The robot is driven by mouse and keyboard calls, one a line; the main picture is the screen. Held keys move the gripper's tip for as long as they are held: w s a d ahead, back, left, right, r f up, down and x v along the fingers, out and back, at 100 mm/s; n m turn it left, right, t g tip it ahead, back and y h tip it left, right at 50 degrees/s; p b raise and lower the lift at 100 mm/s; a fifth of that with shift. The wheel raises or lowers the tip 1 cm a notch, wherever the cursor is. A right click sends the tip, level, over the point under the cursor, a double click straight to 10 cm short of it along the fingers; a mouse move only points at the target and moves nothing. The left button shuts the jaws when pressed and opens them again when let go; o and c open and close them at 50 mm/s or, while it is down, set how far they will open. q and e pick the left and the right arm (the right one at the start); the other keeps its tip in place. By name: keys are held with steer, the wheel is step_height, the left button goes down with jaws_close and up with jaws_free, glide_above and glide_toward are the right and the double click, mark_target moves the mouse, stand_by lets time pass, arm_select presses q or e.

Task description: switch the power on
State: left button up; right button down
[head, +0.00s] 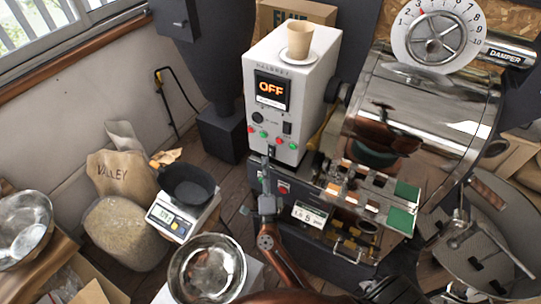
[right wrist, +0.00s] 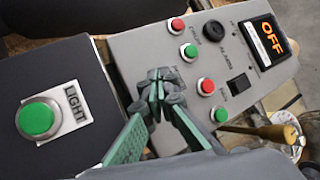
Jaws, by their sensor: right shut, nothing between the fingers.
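The white control box (head: 292,80) stands upright in the head view, its display (head: 272,90) reading OFF in orange. The display also shows in the right wrist view (right wrist: 272,40). Below it are a round black part (head: 257,117), a dark rocker switch (head: 287,128) and red and green buttons. In the right wrist view I see the rocker switch (right wrist: 237,88), a red button (right wrist: 206,88) and a green button (right wrist: 220,115). My right gripper (head: 268,158) is shut and empty in front of the panel's lower part. Its fingertips (right wrist: 157,84) overlap the panel; contact cannot be told. My left gripper is not in view.
A paper cup (head: 299,40) stands on top of the box. A large green LIGHT button (right wrist: 38,118) is on a dark panel beside it. The metal roaster drum (head: 425,120) is to the right. A scale (head: 180,218), a metal bowl (head: 207,268) and a bean sack (head: 122,215) are left.

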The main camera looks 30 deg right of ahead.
steer(key=shift+w+d, duration=0.15)
steer(key=shift+d, duration=0.2)
steer(key=shift+w+d+f, duration=0.1)
steer(key=shift+w+d, duration=0.05)
steer(key=shift+d, duration=0.15)
stand_by(0.8)
steer(key=shift+a, duration=0.1)
steer(key=shift+s+a+p, duration=0.4)
steer(key=shift+a+p, duration=0.05)
steer(key=shift+a, duration=0.15)
steer(key=a, duration=0.1)
steer(key=s+a, duration=0.1)
steer(key=a, duration=0.1)
steer(key=s+a+p, duration=0.1)
steer(key=shift+s+a+r, duration=0.15)
steer(key=shift+s+r, duration=0.1)
steer(key=shift+r, duration=0.15)
